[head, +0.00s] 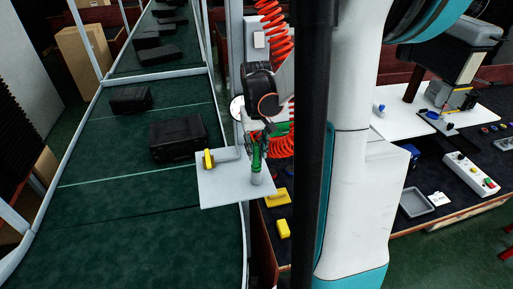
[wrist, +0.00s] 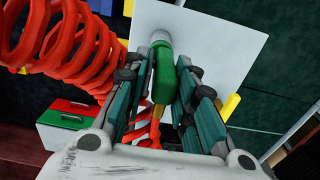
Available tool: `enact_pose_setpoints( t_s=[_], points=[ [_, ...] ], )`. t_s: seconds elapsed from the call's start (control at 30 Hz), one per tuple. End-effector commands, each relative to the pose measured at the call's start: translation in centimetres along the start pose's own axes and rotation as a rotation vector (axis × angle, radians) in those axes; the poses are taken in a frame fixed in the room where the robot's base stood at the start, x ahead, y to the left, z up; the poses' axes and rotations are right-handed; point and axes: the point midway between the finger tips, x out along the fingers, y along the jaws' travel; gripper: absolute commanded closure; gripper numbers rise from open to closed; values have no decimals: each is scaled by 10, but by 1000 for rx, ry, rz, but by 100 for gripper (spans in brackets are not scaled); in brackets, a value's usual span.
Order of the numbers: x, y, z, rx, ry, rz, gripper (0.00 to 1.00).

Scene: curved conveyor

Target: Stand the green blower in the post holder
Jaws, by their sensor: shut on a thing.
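The green blower (head: 256,157) is upright above the pale panel (head: 225,190), held by my gripper (head: 259,143). In the wrist view, the blower (wrist: 163,75) lies between the two teal-padded fingers of my gripper (wrist: 167,70), which is shut on it. A short grey cylinder, seemingly the post holder (head: 257,179), stands on the panel under the blower. The holder (wrist: 159,38) also shows at the blower's far end in the wrist view. The blower's lower end meets the holder or overlaps it in both views; I cannot tell how deep it sits.
A yellow-and-grey tool (head: 209,159) lies on the panel left of the holder. The red coiled hose (wrist: 65,45) hangs close to my gripper. The green conveyor (head: 110,220) with black cases (head: 178,138) runs along the left. A dark workbench (head: 440,215) is at right.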

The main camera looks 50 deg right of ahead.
Motion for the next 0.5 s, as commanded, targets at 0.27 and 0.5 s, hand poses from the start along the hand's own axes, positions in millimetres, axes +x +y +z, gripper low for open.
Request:
enact_pose_setpoints(
  t_s=[0.27, 0.5],
  points=[
    [7, 0, 0, 0, 0, 0, 91],
    [6, 0, 0, 0, 0, 0, 51]
  ],
)
